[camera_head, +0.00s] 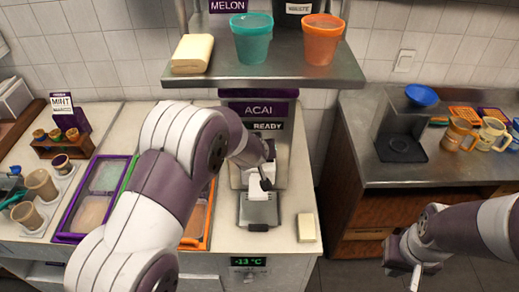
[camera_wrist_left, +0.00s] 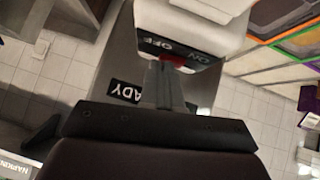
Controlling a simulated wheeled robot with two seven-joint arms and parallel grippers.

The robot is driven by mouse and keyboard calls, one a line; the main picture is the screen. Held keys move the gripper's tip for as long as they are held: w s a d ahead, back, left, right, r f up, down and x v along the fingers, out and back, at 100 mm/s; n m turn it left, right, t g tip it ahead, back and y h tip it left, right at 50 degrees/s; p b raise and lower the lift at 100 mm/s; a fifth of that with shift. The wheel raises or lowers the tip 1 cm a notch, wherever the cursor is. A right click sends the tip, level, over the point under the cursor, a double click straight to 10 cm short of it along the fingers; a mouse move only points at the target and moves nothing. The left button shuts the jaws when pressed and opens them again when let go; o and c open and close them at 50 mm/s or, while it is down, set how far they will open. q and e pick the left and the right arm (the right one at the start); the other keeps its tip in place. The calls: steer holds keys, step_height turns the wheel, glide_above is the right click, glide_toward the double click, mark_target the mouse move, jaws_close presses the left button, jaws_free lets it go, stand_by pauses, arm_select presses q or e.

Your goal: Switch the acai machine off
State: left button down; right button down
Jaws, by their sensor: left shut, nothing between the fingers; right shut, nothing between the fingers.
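The acai machine (camera_head: 277,176) stands at the back centre of the counter, under a shelf, with an ACAI sign (camera_head: 262,108) and a READY label (camera_head: 270,127). My left arm reaches across its front, and my left gripper (camera_head: 266,183) is shut and empty there, hiding part of the machine. In the left wrist view, the shut fingers (camera_wrist_left: 165,85) point at a dark panel with OFF lettering and a red switch (camera_wrist_left: 177,60). The fingertips are at or very near the switch; contact is unclear. My right gripper (camera_head: 403,267) is shut and empty at the lower right, away from the machine.
The shelf (camera_head: 267,66) above the machine holds a teal cup (camera_head: 252,38), an orange cup (camera_head: 320,40) and a pale block (camera_head: 192,53). Topping trays lie to the left. A steel counter with mugs (camera_head: 460,136) is at the right, beyond a gap.

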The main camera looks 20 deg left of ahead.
arm_select(q)
steer(key=shift+s+d+f+p, duration=0.3)
steer(key=shift+d, duration=0.05)
steer(key=shift+w+f, duration=0.1)
steer(key=shift+w, duration=0.05)
